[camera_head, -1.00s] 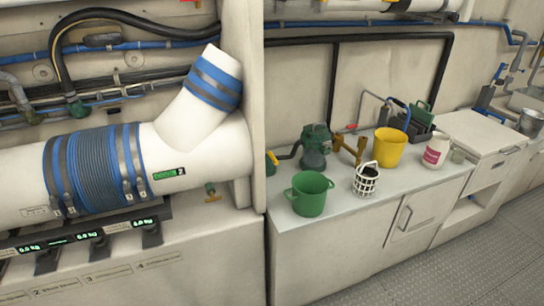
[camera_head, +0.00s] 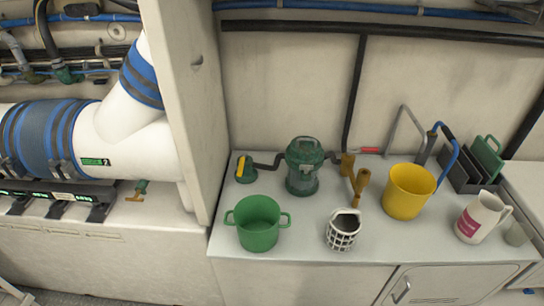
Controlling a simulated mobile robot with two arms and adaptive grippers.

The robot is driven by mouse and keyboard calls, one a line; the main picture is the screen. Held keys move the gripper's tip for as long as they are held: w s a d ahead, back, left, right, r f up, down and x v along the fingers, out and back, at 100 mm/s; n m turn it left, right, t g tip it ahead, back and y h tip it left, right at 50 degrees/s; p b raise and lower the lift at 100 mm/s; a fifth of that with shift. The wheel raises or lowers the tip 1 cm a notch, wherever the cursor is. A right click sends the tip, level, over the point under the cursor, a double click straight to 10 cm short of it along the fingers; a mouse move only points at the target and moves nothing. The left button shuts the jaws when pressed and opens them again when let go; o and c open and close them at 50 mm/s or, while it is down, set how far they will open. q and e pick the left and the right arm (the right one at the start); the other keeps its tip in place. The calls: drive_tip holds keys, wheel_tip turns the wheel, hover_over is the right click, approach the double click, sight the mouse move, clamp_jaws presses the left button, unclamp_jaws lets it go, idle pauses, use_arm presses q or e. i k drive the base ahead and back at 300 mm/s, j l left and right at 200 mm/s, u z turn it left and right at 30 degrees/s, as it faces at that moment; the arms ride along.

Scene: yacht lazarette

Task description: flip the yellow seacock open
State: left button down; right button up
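A small valve with a yellow handle (camera_head: 241,167) and a green base stands at the left back of the grey-white counter, beside the partition. It looks like the yellow seacock. A dark pipe runs right from it to a green strainer with a clear bowl (camera_head: 302,168). The handle is short and small in view; I cannot tell for sure whether it is set open or shut. Neither of my grippers shows.
A green pot (camera_head: 258,224) stands in front of the valve. A white basket (camera_head: 343,230), brass fittings (camera_head: 360,185), a yellow bucket (camera_head: 408,191) and a white jug (camera_head: 481,217) stand to the right. The partition (camera_head: 190,100) borders the counter's left.

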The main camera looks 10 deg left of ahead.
sight(239, 172)
drive_tip(key=i+l+u, duration=0.1)
drive_tip(key=l, duration=0.5)
drive_tip(key=i+l+u, duration=0.15)
drive_tip(key=l, duration=0.5)
drive_tip(key=i+l+u, duration=0.1)
drive_tip(key=l, duration=0.5)
